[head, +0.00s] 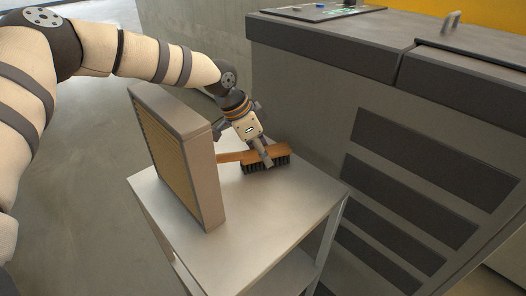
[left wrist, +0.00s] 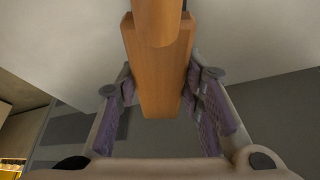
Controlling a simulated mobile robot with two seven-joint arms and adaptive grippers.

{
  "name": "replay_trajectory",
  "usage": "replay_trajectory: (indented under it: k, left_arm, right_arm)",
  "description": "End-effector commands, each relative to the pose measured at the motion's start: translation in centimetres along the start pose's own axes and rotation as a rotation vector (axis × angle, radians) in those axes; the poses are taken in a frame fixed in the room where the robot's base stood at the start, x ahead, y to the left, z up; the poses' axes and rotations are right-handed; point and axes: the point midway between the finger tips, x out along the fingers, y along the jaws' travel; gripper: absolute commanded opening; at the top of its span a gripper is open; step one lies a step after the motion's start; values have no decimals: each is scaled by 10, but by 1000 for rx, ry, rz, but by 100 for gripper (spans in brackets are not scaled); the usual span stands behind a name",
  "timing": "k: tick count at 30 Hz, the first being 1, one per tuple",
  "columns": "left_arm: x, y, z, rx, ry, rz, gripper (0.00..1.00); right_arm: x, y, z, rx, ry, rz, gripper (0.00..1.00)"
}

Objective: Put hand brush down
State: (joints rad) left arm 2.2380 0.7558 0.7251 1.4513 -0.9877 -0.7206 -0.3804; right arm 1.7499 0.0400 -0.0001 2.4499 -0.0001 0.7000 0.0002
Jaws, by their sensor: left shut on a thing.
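The hand brush (head: 277,154) has an orange-brown wooden body with dark bristles below. It is at the right part of the small grey table top (head: 280,200) in the head view, its handle pointing left behind the framed panel. Its bristles look to be at or very near the table surface; I cannot tell if they touch. My left gripper (head: 266,158) is shut on the brush body from above. In the left wrist view the brush's wooden back (left wrist: 158,75) lies between the two purple-padded fingers (left wrist: 166,108). My right gripper is not in view.
A framed panel (head: 208,180) with a yellowish slatted face stands upright on the table's left side, close to my left gripper. A large grey cabinet (head: 315,95) with dark slots stands just right of the table. The table's front part is bare.

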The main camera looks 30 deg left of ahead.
Motion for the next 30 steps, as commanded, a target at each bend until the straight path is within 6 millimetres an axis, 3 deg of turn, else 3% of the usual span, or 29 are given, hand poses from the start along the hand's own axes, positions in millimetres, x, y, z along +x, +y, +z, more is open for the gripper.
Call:
replay_trajectory:
  k: [9, 10, 12, 22, 30]
  left_arm:
    - [2, 0, 0, 1, 3, -2, 0]
    - [2, 0, 0, 1, 3, -2, 41]
    - [2, 0, 0, 1, 3, -2, 54]
    - [-3, -1, -2, 1, 4, -3, 54]
    - [-77, -1, -5, 4, 14, -12, 54]
  right_arm:
    - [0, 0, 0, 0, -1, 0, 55]
    - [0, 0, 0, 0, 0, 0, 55]
    - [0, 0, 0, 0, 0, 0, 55]
    - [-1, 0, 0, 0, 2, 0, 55]
    - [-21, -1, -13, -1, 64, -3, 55]
